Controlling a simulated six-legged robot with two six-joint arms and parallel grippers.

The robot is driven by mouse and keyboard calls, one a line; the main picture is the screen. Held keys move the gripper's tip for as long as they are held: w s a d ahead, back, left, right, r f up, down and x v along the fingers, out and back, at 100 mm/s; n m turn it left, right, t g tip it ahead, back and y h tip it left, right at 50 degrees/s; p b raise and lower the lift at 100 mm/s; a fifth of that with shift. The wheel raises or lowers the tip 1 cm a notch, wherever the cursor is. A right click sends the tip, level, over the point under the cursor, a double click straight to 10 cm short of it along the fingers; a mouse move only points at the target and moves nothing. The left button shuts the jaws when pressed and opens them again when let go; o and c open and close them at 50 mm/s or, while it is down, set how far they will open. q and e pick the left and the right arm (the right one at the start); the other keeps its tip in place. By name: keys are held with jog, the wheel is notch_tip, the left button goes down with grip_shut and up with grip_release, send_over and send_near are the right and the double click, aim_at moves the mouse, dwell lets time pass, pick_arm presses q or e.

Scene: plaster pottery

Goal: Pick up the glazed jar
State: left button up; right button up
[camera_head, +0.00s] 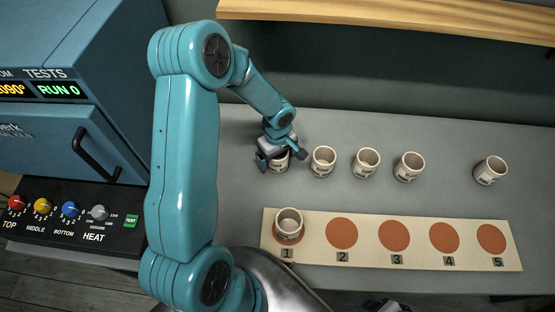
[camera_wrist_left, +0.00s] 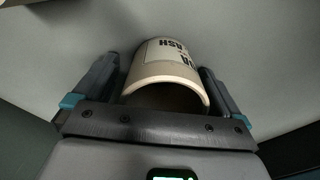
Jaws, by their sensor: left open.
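My left gripper (camera_head: 278,157) is over the leftmost jar (camera_head: 279,161) of the row on the grey table. In the left wrist view this pale cream jar (camera_wrist_left: 165,70), with dark lettering partly reading "ASH", lies between the two open fingers (camera_wrist_left: 160,95). A gap shows on both sides in that view, and the gripper hides part of the jar in the head view. Similar cream jars stand to its right: one (camera_head: 323,161), another (camera_head: 366,162), another (camera_head: 409,167), and one further right (camera_head: 490,170). Which one is the glazed jar, I cannot tell. My right gripper is not seen.
A cream board (camera_head: 318,255) with numbered brown circles lies along the table front. A jar (camera_head: 289,224) stands on circle 1; circles 2 to 5 are bare. A blue kiln (camera_head: 75,140) and a black knob panel (camera_head: 70,218) are at left. A wooden shelf (camera_head: 400,20) runs above.

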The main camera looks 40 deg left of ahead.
pick_arm(q)
jog(key=shift+s+r, duration=0.15)
jog(key=shift+s, duration=0.1)
jog(key=shift+w+d, duration=0.15)
jog(key=c, duration=1.2)
